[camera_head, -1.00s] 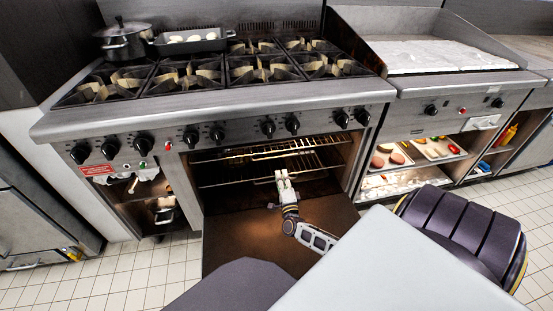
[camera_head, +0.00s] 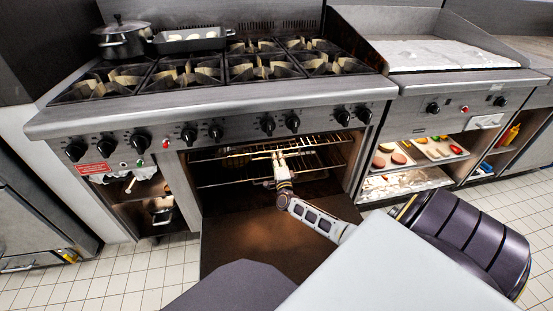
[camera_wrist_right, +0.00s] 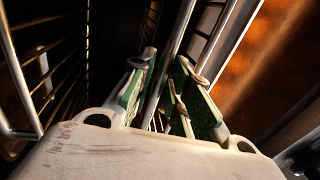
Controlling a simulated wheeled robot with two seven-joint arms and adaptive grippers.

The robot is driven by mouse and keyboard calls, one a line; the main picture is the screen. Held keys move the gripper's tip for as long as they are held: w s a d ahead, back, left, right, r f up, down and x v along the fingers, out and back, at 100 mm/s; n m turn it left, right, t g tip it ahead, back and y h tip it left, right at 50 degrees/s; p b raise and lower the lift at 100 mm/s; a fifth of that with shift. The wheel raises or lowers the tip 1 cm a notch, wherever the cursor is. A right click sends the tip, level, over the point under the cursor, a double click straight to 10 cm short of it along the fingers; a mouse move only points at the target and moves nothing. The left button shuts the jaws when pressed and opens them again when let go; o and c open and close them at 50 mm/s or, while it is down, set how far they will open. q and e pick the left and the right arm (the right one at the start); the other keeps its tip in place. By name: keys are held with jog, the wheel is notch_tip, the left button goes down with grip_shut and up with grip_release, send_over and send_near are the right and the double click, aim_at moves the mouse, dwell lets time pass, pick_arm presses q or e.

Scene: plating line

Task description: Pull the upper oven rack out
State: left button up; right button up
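The oven is open, with two wire racks inside. The upper oven rack (camera_head: 318,142) has its front bar across the top of the opening, and the lower rack (camera_head: 225,184) sits below it. Both look pushed in. My right gripper (camera_head: 279,155) reaches into the opening near the middle of the upper rack's front. In the right wrist view its two green-sided fingers (camera_wrist_right: 166,82) are apart, with a metal bar (camera_wrist_right: 180,40) running between or just behind them. I cannot tell whether they touch it. My left gripper is not in view.
The lowered oven door (camera_head: 235,235) lies flat below my right arm. The stove front with its knobs (camera_head: 190,135) overhangs the opening. A pot (camera_head: 122,40) and a tray (camera_head: 190,40) stand on top. A side shelf (camera_head: 400,183) is at right.

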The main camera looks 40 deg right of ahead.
jog(key=shift+w+d, duration=0.15)
jog(key=shift+w, duration=0.2)
jog(key=shift+r, duration=0.1)
grip_shut()
